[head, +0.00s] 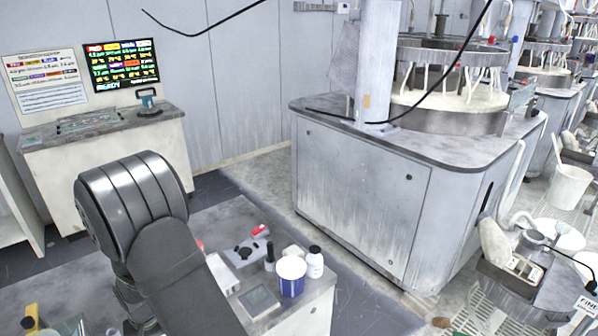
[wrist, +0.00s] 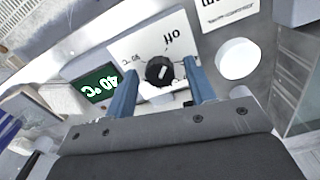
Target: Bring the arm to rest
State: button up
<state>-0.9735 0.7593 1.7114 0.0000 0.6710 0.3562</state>
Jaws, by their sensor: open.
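My gripper (wrist: 158,78) shows in the wrist view with its two blue fingers spread apart and nothing held between them. A black knob (wrist: 160,71) on a white panel marked "Off" (wrist: 150,45) appears between the fingertips; I cannot tell how far beyond them it is. A green display (wrist: 102,84) reading 40 °C, upside down, is to the left of the fingers. In the head view my dark arm links cross the lower left, over the bench, and my gripper cannot be made out there.
The grey bench (head: 222,218) carries a blue-and-white tub (head: 291,279), a white bottle (head: 315,263), a dark small bottle (head: 270,257) and a flat scale (head: 259,301), close right of my arm. A large grey polishing machine (head: 360,205) stands beyond, across an open floor strip.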

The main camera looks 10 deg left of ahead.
jog(key=m, duration=0.6)
jog(key=shift+m, duration=0.4)
dwell(0.4)
jog(key=n, duration=0.4)
jog(key=shift+n, duration=0.4)
jog(key=n, duration=0.4)
jog(key=shift+n, duration=0.4)
